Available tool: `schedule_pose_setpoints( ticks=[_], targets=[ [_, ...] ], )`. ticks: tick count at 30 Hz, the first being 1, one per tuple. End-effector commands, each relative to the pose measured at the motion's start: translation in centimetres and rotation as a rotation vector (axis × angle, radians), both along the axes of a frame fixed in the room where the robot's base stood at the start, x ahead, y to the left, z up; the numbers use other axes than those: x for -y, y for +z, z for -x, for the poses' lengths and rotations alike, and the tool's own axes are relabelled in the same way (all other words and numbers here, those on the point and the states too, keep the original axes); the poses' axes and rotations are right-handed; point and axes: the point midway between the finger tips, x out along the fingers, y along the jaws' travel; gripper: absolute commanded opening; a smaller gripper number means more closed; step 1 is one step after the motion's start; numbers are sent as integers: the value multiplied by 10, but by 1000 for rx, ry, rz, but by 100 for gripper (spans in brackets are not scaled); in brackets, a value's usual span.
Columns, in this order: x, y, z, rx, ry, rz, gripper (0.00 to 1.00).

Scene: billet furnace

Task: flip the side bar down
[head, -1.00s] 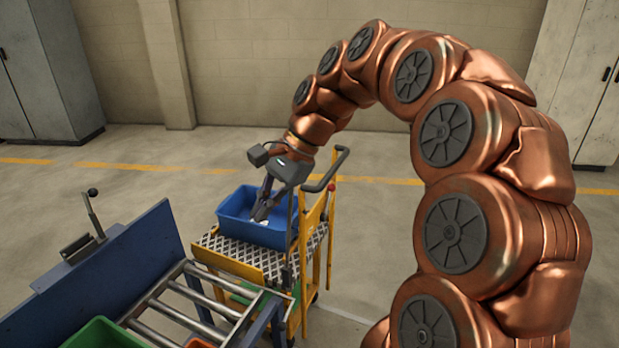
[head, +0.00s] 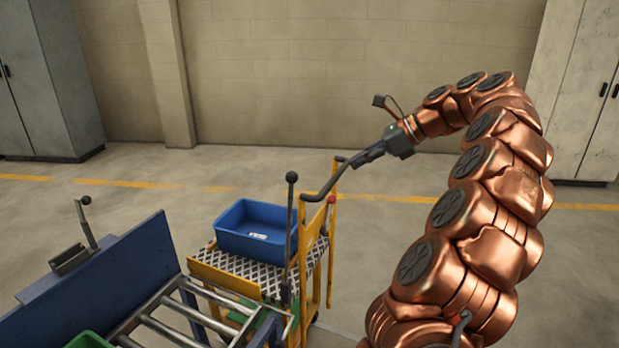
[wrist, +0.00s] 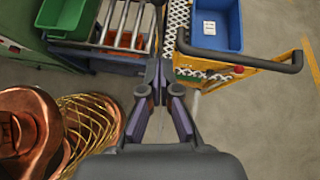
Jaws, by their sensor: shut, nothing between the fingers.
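The yellow cart (head: 308,262) stands at the centre, with a black curved push handle (head: 322,188) at its top. A dark upright bar with a ball knob (head: 291,178) stands at its near side. I cannot tell for sure which part is the side bar. My gripper (head: 356,162) is shut and empty, beside the push handle's upper end in the head view. In the wrist view my fingertips (wrist: 160,68) overlook the gap between the cart and the roller table.
A blue bin (head: 250,240) sits on the cart's tread-plate deck. A roller table (head: 160,320) with a blue side panel (head: 110,275) and a lever (head: 90,225) stands at left. A green bin (wrist: 85,15) is beside the rollers. Floor behind the cart is clear.

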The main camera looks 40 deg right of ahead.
Motion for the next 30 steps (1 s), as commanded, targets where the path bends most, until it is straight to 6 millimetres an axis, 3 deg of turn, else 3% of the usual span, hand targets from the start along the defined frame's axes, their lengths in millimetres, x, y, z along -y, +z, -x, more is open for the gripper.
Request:
schedule_pose_setpoints(
  ticks=[11, 27, 30],
  targets=[
    [-10, -10, -9, 0, 5, 0, 0],
    [-55, -63, -59, -3, 6, -2, 0],
    [-63, -60, -71, 0, 4, 2, 0]
  ],
)
